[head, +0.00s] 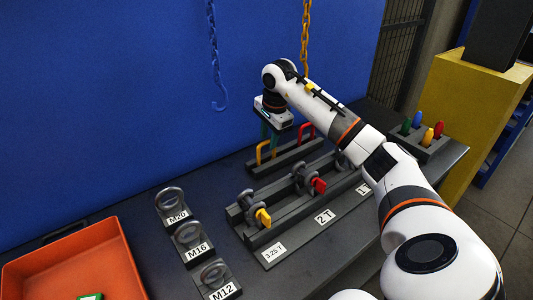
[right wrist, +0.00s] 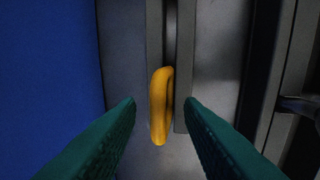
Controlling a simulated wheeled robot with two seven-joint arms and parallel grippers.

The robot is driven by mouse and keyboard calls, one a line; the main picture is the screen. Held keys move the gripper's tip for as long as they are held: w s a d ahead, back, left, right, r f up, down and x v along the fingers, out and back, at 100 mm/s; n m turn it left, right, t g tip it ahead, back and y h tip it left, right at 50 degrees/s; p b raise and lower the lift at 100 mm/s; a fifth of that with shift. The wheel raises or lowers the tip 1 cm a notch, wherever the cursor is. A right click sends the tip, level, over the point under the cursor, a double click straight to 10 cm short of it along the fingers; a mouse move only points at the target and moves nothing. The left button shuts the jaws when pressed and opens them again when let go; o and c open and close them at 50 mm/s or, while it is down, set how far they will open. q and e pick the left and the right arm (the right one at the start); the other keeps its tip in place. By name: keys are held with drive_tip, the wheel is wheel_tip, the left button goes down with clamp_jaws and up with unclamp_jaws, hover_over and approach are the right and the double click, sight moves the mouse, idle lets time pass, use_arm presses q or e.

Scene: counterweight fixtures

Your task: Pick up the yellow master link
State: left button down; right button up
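The yellow master link (head: 259,155) stands upright in a dark slotted rack (head: 285,158) at the back of the bench, near the blue wall. In the right wrist view the yellow link (right wrist: 160,105) is seen nearly end-on in the slot, between the two green fingers. My right gripper (head: 270,140) points down over the link; in the right wrist view it (right wrist: 160,104) is open, with a gap on both sides of the link. I cannot tell how far the fingertips are above it. My left gripper is not in view.
A red link (head: 307,131) stands in the same rack, right of my gripper. In front are shackles on a stepped stand (head: 290,230) with size labels. Eye bolts (head: 189,237) and an orange bin (head: 75,268) are at left. A blue hook (head: 217,80) and yellow chain (head: 305,40) hang behind.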

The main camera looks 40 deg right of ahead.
sight(274, 151)
drive_tip(key=f, duration=0.2)
drive_tip(key=shift+w+f, duration=0.3)
drive_tip(key=shift+w, duration=0.05)
clamp_jaws()
drive_tip(key=shift+r, duration=0.1)
drive_tip(key=shift+r, duration=0.1)
